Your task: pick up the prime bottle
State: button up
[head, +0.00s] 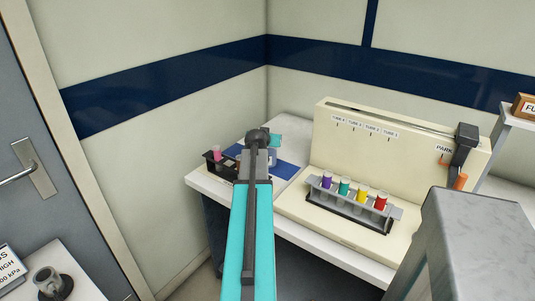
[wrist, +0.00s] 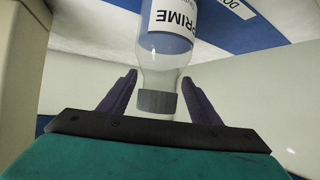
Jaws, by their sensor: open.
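The prime bottle (wrist: 165,60) is clear, with a white label reading PRIME upside down in the wrist view and a grey cap. My gripper (wrist: 159,77) is open, its two dark fingers on either side of the bottle's neck and cap. Gaps show between the fingers and the bottle, and I see no grip on it.
A blue mat (head: 287,171) lies on the white bench. A dark rack (head: 222,168) with a pink-topped tube stands left of my arm. A cream apparatus (head: 400,157) and a rack of colour-capped tubes (head: 350,206) stand to the right. Walls close the corner behind.

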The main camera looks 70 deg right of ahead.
jog(key=shift+d+f, duration=0.25)
jog(key=shift+d, duration=0.2)
jog(key=shift+c, duration=0.4)
jog(key=c, duration=1.2)
jog(key=shift+r, duration=0.2)
jog(key=shift+r+b, duration=0.3)
jog(key=shift+r, duration=4.55)
